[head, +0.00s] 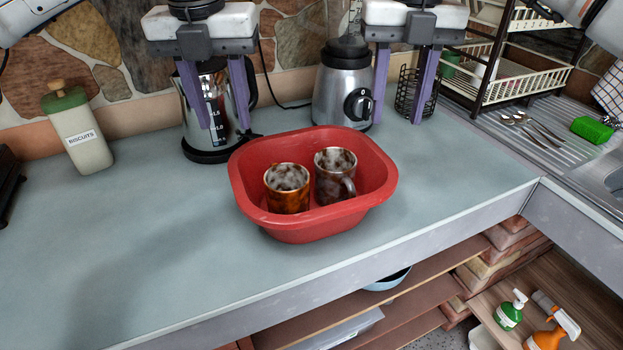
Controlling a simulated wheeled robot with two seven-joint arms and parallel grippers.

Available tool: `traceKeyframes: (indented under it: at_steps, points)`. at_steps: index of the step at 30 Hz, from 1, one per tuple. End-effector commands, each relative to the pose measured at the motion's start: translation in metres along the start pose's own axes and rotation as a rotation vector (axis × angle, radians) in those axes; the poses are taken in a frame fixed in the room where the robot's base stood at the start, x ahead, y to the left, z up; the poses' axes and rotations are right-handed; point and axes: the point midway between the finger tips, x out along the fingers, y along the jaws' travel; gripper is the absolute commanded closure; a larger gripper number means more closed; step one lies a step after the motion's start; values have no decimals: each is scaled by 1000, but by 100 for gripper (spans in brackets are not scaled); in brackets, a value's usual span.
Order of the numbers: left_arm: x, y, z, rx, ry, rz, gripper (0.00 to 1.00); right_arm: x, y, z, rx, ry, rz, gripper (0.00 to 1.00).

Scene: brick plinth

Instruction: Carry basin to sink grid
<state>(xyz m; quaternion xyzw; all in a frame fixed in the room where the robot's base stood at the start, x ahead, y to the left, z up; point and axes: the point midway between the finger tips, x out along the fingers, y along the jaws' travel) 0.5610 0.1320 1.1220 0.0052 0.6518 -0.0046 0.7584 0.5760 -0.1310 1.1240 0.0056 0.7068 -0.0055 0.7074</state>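The basin (312,226) is a red plastic tub on the grey counter, near its front edge. Two mugs stand upright in it: an orange-brown one (287,198) and a dark mottled one (333,187) with a handle. My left gripper (223,125) hangs above and behind the basin's left side, open and empty, in front of the kettle. My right gripper (398,118) hangs behind the basin's right side, open and empty, beside the blender. Neither appears to touch the basin. The sink (613,182) shows only partly at the right edge; I cannot make out a grid in it.
A kettle (197,130) and a blender (338,90) stand at the back. A biscuit jar (82,146) is at the left. A dish rack (500,83), cutlery (535,128) and a green sponge (591,130) are on the ridged drainer. The counter left and right of the basin is clear.

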Motion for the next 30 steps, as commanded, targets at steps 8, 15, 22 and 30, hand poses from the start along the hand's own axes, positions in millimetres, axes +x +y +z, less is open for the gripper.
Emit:
traceKeyframes:
  at_steps: [8, 15, 22, 30]
  points:
    - [29, 0, -1, 0, 4, 0, 60, 29, -1, 0, -1, 4, -1, 61]
    - [72, 0, -1, 1, 3, -1, 60, 72, -1, 0, -1, 3, -2, 61]
    - [97, -1, 0, 1, 2, -2, 60, 98, 0, 0, 1, 2, -1, 61]
    - [103, -1, 0, 1, 0, -2, 60, 104, 0, 0, 0, 0, 0, 61]
